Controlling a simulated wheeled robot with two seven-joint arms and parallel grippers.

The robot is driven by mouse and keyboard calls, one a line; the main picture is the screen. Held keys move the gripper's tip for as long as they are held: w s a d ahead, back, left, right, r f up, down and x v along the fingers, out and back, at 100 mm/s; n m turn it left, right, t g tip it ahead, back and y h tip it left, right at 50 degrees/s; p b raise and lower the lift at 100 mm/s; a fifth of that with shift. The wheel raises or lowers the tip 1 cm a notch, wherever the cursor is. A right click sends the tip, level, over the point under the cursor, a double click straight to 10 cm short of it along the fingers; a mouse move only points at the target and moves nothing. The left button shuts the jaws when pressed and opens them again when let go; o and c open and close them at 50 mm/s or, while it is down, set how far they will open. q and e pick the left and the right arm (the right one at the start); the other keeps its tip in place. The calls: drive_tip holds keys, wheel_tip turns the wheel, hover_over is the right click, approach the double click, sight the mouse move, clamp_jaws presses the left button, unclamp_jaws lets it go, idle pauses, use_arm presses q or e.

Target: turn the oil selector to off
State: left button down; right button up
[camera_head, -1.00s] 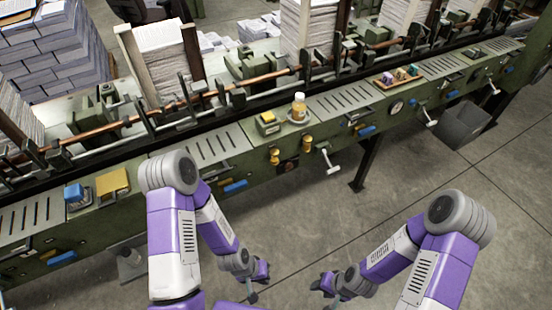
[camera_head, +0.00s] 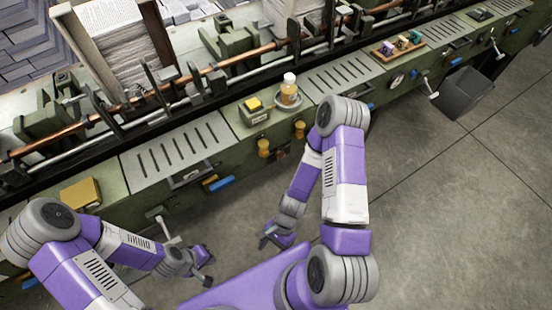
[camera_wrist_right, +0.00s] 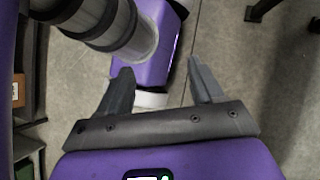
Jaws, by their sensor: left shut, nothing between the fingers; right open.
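I cannot tell for certain which control is the oil selector, and no off mark is readable. Two yellow knobs (camera_head: 263,148) stick out from the green machine's front panel, below a small amber bottle (camera_head: 289,92) with a white cap. My right arm covers part of the panel beside these knobs. My left gripper (camera_head: 206,279) is shut and empty, low over the floor in front of the machine. My right gripper (camera_head: 264,242) is open and empty, below and apart from the panel; its spread fingers show in the right wrist view (camera_wrist_right: 161,88).
A yellow block (camera_head: 254,105) sits on the machine's top near the bottle. A blue handle (camera_head: 219,184) and a white lever (camera_head: 168,228) stick out from the front. A grey bin (camera_head: 466,92) stands on the floor at right. The floor between is open.

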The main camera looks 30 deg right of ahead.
drive_tip(key=w+r+m+t+y+b, duration=0.2)
drive_tip(key=w+m+t+y+b, duration=0.6)
drive_tip(key=m, duration=2.1)
drive_tip(key=m+t+h, duration=1.3)
drive_tip(key=m, duration=0.8)
approach(281, 156)
drive_tip(key=w, duration=0.4)
drive_tip(key=w+f, duration=0.1)
drive_tip(key=w, duration=0.2)
drive_tip(key=shift+w+b, duration=0.1)
drive_tip(key=shift+b, duration=0.25)
drive_tip(key=shift+w, duration=0.7)
